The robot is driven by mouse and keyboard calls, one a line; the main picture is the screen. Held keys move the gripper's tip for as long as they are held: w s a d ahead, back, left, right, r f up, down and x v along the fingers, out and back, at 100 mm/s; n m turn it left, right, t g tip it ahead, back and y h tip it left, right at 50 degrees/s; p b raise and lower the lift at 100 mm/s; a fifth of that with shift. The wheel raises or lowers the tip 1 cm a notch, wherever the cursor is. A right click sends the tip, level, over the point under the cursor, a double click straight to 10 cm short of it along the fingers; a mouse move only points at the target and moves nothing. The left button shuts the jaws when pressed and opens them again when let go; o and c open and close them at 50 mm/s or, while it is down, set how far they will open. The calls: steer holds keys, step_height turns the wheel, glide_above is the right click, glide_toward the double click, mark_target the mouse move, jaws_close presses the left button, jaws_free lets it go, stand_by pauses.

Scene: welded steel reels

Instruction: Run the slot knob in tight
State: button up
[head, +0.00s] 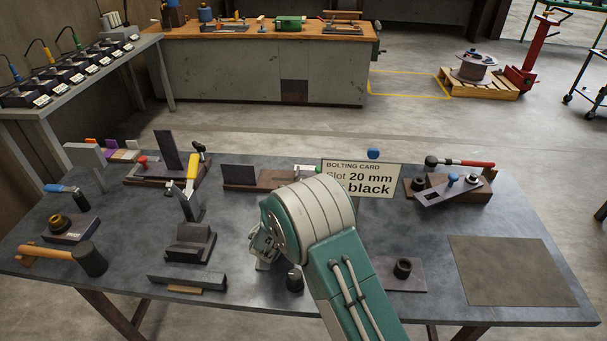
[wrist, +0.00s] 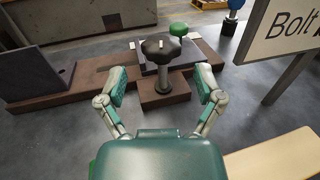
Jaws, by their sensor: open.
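The black lobed knob (wrist: 160,47) sits on an upright grey stem (wrist: 161,78) that rises from a brown block (wrist: 164,93) in the wrist view. My gripper (wrist: 160,76) is open, with one finger on each side of the stem, below the knob's head and apart from it. The stem's lower end meets the block, but I cannot tell how tight it is. The bolting card (head: 362,178) reads "Slot 20 mm" and "black".
A brown bar (wrist: 50,92) with a dark upright plate (wrist: 39,68) lies left of the knob. A green knob (wrist: 178,30) stands just behind. The card (wrist: 284,45) rises close on the right. In the head view a clamp fixture (head: 453,188) stands right; a bare mat (head: 520,270) lies front right.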

mark_target(303, 175)
steer(key=x, duration=0.8)
steer(key=shift+w, duration=0.2)
steer(key=shift+c, duration=0.3)
